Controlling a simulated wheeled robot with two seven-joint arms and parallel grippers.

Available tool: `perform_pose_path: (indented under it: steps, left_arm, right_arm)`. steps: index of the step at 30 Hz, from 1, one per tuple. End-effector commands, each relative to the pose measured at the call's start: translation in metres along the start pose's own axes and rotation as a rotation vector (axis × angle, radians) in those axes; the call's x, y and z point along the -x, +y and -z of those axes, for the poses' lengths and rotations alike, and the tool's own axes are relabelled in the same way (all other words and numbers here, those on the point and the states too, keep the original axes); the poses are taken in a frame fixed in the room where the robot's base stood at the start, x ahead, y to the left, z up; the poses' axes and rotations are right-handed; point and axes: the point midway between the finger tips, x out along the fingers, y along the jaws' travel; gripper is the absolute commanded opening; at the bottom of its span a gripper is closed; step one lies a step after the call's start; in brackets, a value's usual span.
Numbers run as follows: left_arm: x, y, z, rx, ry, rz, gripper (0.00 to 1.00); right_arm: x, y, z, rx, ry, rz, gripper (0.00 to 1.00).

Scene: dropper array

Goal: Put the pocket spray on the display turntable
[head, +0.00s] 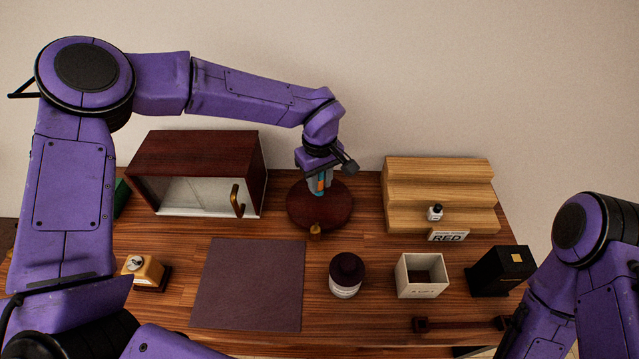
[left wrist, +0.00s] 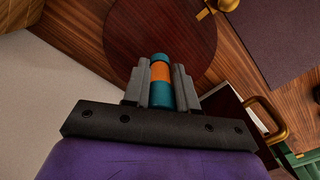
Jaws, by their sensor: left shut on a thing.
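The pocket spray (left wrist: 160,73) is a small teal cylinder with an orange band. My left gripper (left wrist: 160,88) is shut on it, with one finger on each side. In the head view my left gripper (head: 319,178) points down over the display turntable, and a sliver of the spray (head: 321,187) shows between the fingers. The display turntable (head: 338,208) is a round dark red-brown disc, and it also shows in the left wrist view (left wrist: 190,30). I cannot tell whether the spray's lower end touches the disc. The turntable's top is otherwise bare. My right gripper is out of view.
A dark red cabinet (head: 200,150) with a brass handle stands close left of the turntable. A stepped wooden stand (head: 440,175) holds a small bottle (head: 435,212) at right. A dark mat (head: 250,285), a round jar (head: 346,272) and a white box (head: 421,290) lie nearer.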

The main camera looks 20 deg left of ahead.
Motion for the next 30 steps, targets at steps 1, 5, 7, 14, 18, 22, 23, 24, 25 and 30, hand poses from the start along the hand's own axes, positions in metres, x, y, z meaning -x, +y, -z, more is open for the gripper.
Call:
perform_pose_path:
  steps: [1, 5, 7, 14, 18, 22, 23, 24, 25, 30]
  left_arm:
    - [-0.010, -0.001, -0.001, -0.001, -0.002, 0.006, 0.00]
    - [-0.026, -0.001, -0.001, 0.000, -0.001, 0.002, 0.00]
    - [-0.028, -0.001, -0.001, 0.001, -0.001, 0.001, 0.00]
    - [-0.029, -0.001, -0.002, 0.001, -0.001, 0.001, 0.00]
    - [-0.031, -0.001, -0.002, 0.000, -0.002, 0.001, 0.46]
    - [-0.031, -0.001, -0.002, 0.001, -0.001, 0.001, 0.52]
    - [-0.031, -0.001, -0.002, 0.000, -0.001, 0.001, 0.52]
    - [-0.031, -0.001, -0.002, 0.000, -0.001, 0.001, 0.52]
    - [-0.031, -0.001, -0.002, 0.000, -0.001, 0.001, 0.52]
    - [-0.023, -0.001, -0.001, 0.001, 0.000, -0.001, 0.52]
  right_arm:
    - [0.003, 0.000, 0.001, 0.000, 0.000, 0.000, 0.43]
    - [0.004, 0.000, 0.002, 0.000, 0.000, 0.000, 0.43]
    - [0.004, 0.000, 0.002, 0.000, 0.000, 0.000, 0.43]
    - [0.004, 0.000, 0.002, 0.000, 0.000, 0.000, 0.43]
    - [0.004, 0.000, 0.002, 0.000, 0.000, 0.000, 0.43]
    - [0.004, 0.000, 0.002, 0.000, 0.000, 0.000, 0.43]
    - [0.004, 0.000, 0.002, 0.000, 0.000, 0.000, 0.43]
    - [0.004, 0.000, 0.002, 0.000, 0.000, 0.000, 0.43]
    - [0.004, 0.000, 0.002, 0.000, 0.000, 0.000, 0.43]
    - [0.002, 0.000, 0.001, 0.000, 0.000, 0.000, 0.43]
